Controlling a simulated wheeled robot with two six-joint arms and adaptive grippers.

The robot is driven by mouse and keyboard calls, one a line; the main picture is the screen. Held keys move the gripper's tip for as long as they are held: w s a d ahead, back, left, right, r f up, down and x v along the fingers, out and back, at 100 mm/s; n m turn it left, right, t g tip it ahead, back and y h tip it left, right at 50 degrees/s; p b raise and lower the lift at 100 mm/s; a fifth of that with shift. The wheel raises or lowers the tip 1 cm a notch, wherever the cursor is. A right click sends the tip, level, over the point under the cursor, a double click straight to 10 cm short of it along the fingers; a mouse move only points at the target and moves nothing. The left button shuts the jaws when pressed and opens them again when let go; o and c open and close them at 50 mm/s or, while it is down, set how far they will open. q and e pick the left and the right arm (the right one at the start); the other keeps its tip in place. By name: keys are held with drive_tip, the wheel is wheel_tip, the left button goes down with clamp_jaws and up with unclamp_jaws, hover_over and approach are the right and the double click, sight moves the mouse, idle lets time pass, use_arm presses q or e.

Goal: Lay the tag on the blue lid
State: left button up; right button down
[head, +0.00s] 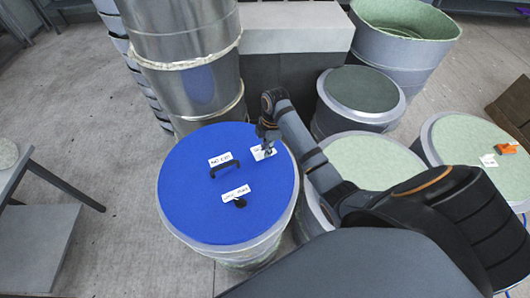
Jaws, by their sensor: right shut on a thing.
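The blue lid (200,206) is a round blue disc on top of a pale drum, left of centre in the head view. My right gripper (267,146) is over the lid's upper right part, shut on a small white tag (262,153). The tag is at or just above the lid's surface; I cannot tell if it touches. Part of the tag is hidden by the fingers. My left gripper is not in view.
The lid carries a black handle (225,166), two white labels and a dark knob (240,202). Metal cylinders (192,70) stand behind it. Drums with green tops (373,158) stand to the right, one bearing an orange object (506,148). A grey table (15,175) is at left.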

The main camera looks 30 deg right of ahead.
drive_tip(key=shift+f, duration=0.15)
drive_tip(key=shift+w+a+f, duration=0.2)
wheel_tip(320, 180, down, 3)
drive_tip(key=shift+r+p, duration=0.2)
drive_tip(key=shift+p, duration=0.15)
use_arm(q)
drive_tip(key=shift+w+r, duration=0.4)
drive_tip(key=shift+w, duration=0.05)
use_arm(e)
drive_tip(key=shift+f, duration=0.35)
drive_tip(key=c, duration=1.4)
unclamp_jaws()
